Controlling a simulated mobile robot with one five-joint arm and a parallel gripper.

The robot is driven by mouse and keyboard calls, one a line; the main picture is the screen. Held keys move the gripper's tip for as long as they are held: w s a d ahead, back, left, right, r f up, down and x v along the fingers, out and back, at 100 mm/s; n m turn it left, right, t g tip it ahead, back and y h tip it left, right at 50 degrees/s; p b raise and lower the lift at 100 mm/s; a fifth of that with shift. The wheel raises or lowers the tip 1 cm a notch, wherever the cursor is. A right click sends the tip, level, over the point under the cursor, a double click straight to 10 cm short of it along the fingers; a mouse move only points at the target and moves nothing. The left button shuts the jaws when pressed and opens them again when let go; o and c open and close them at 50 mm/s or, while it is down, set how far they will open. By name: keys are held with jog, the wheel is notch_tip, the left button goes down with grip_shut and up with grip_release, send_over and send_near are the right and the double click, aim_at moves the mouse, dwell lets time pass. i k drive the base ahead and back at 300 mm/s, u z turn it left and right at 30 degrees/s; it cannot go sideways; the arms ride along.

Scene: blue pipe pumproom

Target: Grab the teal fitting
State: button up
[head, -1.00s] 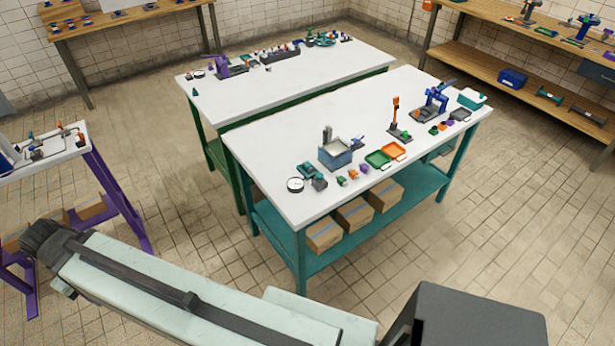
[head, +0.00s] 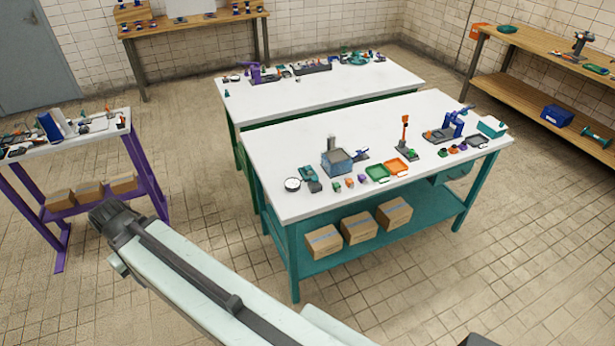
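Several small coloured pieces lie along the front edge of the nearer white-topped table (head: 300,207) in the head view. One of them is a small green-teal piece (head: 337,187), left of an orange and a purple one. Another small green piece (head: 442,152) lies farther right. They are too small for me to tell which is the teal fitting. My pale arm crosses the bottom of the view, well short of the tabletop.
A dial gauge (head: 292,184), a blue-grey box (head: 336,162), a green tray (head: 377,173) and an orange tray (head: 396,166) stand on the same table. Cardboard boxes (head: 358,227) sit on its shelf. A purple-legged bench (head: 134,150) stands left. Tiled floor in front is clear.

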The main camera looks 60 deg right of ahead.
aim_at(308, 170)
jog(key=z, duration=0.1)
jog(key=i, duration=0.95)
jog(key=u, duration=0.1)
